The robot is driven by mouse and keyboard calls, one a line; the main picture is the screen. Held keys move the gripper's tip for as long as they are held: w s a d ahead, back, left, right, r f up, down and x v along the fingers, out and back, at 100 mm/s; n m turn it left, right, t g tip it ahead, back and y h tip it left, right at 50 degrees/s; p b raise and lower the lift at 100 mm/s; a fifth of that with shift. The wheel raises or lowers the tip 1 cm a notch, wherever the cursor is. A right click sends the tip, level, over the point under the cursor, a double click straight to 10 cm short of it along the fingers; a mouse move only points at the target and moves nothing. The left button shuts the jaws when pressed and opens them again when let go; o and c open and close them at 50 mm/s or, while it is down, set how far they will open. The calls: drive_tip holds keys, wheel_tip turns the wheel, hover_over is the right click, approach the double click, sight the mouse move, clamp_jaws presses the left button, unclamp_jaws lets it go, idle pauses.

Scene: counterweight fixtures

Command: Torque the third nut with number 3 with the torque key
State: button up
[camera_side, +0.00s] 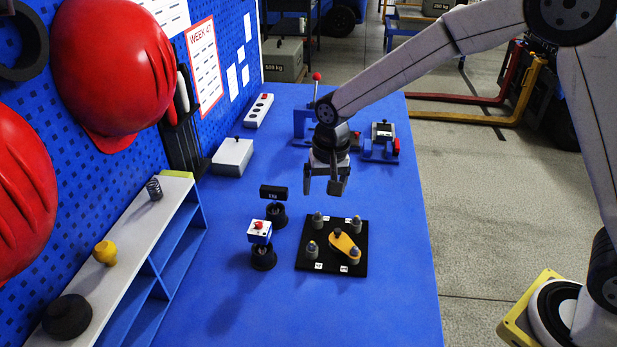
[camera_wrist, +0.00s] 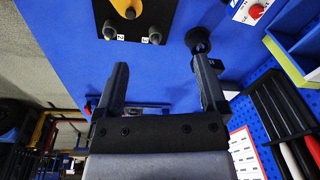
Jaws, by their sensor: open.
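A black plate (camera_side: 303,262) lies on the blue table and carries several grey posts with nuts, each beside a small white number tag. The tags are too small to read surely in the side view. The yellow torque key (camera_side: 343,243), with a dark knob, lies over the plate, one end at the front right nut (camera_side: 354,254). My gripper (camera_side: 322,190) is open and empty, pointing down above and behind the plate. In the wrist view my gripper (camera_wrist: 160,66) shows both fingers apart with nothing between them; the key (camera_wrist: 128,7) and two nuts show at the top.
A shelf (camera_side: 128,250) lines the left edge. Blue fixtures (camera_side: 381,142) and a white box (camera_side: 233,157) stand farther back. The table right of the plate is clear.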

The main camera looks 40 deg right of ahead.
sight(258, 224)
drive_tip(key=w+a+f+m, duration=0.1)
drive_tip(key=w+a, duration=0.1)
drive_tip(key=a, duration=0.2)
drive_tip(key=w+a+f+m, duration=0.1)
drive_tip(key=w+a, duration=0.2)
drive_tip(key=a, duration=0.1)
drive_tip(key=w+a+f+m+g, duration=0.1)
drive_tip(key=w+a+f+m, duration=0.1)
drive_tip(key=a, duration=0.2)
drive_tip(key=shift+w+a, duration=0.1)
drive_tip(key=shift+w, duration=0.05)
drive_tip(key=shift+f, duration=0.2)
drive_tip(key=shift+f, duration=4.3)
clamp_jaws()
